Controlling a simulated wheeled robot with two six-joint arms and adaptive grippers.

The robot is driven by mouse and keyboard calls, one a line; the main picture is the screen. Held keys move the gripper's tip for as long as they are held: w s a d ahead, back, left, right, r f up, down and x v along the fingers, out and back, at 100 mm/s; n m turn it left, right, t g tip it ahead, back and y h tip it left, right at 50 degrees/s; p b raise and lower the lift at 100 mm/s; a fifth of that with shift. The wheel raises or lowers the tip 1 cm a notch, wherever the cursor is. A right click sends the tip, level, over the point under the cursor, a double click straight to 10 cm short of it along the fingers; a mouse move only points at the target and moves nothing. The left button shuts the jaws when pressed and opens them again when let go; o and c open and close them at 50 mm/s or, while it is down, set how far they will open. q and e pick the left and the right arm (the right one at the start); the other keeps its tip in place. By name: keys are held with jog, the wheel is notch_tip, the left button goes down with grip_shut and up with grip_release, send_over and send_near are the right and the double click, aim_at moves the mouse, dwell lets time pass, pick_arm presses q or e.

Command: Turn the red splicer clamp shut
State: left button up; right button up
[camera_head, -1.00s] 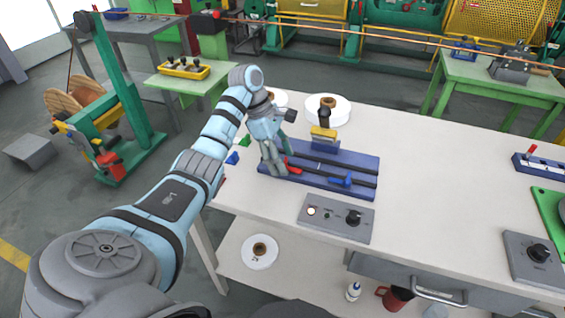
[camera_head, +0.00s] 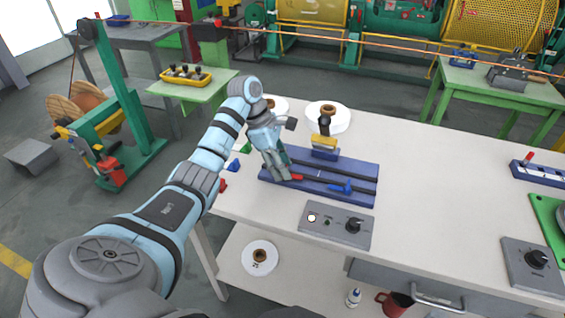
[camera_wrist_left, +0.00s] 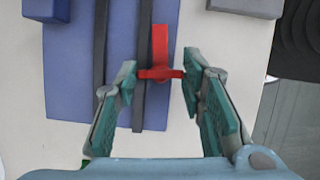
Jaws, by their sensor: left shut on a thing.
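The red splicer clamp (camera_wrist_left: 160,73) shows in the left wrist view as a small crossbar with a flat arm pointing up the picture, along the dark rail. In the head view its red part (camera_head: 296,177) sticks out right of my left gripper (camera_head: 282,175). In the wrist view my left gripper (camera_wrist_left: 160,90) is shut on the clamp's crossbar, one finger at each end. The clamp sits on the blue splicer base (camera_head: 335,168) on the white table. A blue clamp (camera_head: 342,187) sits on the same base, to the right. My right gripper is not in view.
A grey control box (camera_head: 337,226) stands in front of the base. A yellow-and-black handled part (camera_head: 323,142) stands behind it. White spools (camera_head: 328,117) lie further back. Small coloured blocks lie near the table's left edge.

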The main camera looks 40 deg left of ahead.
pick_arm(q)
jog(key=n+t+y+p, duration=0.1)
jog(key=n+p, duration=0.1)
jog(key=n, duration=0.2)
jog(key=shift+s+r, duration=0.1)
jog(key=shift+r, duration=0.05)
jog(key=n+p, duration=0.1)
jog(key=n, duration=0.1)
jog(key=n+t+y+p, duration=0.1)
jog(key=n+p, duration=0.1)
jog(key=shift+d+n, duration=0.2)
jog(key=shift+n, duration=0.1)
jog(key=n+y+p, duration=0.1)
jog(key=n, duration=0.1)
jog(key=n+y+p, duration=0.1)
jog(key=n, duration=0.1)
jog(key=shift+d+n+t, duration=0.1)
jog(key=shift+n+t, duration=0.2)
jog(key=shift+n+y+p, duration=0.65)
jog(key=shift+n+y, duration=0.15)
jog(key=shift+n, duration=1)
jog(key=o, duration=1.1)
jog(key=shift+o, duration=0.2)
